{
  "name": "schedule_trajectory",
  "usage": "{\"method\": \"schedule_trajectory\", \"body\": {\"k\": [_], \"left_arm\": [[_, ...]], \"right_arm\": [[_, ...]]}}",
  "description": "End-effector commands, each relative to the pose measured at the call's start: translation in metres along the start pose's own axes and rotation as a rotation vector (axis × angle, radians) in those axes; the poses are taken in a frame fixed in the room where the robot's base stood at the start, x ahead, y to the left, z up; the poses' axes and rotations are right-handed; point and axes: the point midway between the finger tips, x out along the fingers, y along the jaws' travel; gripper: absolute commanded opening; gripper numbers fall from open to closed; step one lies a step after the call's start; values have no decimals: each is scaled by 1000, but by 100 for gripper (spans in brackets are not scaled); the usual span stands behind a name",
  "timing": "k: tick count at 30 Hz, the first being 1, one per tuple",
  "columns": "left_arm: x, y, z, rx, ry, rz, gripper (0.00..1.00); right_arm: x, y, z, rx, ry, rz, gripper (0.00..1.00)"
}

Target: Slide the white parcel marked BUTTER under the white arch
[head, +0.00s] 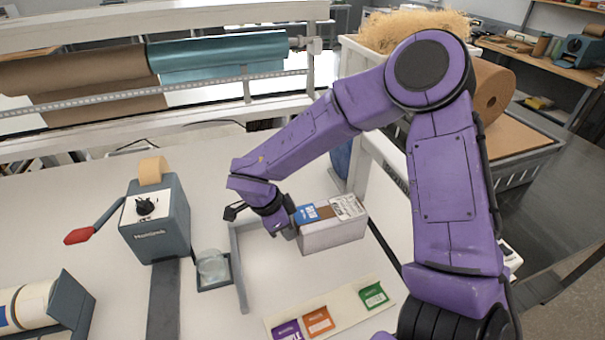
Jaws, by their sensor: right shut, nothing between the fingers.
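A white parcel (333,234) lies on the table right of centre, with a blue patch, a brown strip and a white printed label on top; I cannot read BUTTER on it. The white arch (385,157) stands behind and to the right of the parcel, partly hidden by my right arm. My right gripper (287,229) is shut and empty at the parcel's left end; I cannot tell whether it touches. My left gripper is out of view.
A tape dispenser (157,222) with a red-tipped lever stands at left. A grey metal rail (238,270) runs left of the parcel. A pale strip (345,308) with purple, orange and green cards lies in front. Paper rolls hang on a rack (245,85) behind.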

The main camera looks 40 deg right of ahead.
Motion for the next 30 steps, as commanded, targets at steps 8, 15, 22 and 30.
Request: {"method": "schedule_trajectory", "body": {"k": [8,15,22,30], "left_arm": [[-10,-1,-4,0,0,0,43],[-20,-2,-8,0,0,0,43],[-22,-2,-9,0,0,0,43],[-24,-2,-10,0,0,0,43]], "right_arm": [[2,0,-11,2,0,3,0],[6,-1,-23,1,0,2,0],[10,-1,-28,0,0,1,0],[10,-1,-30,0,0,1,0]]}}
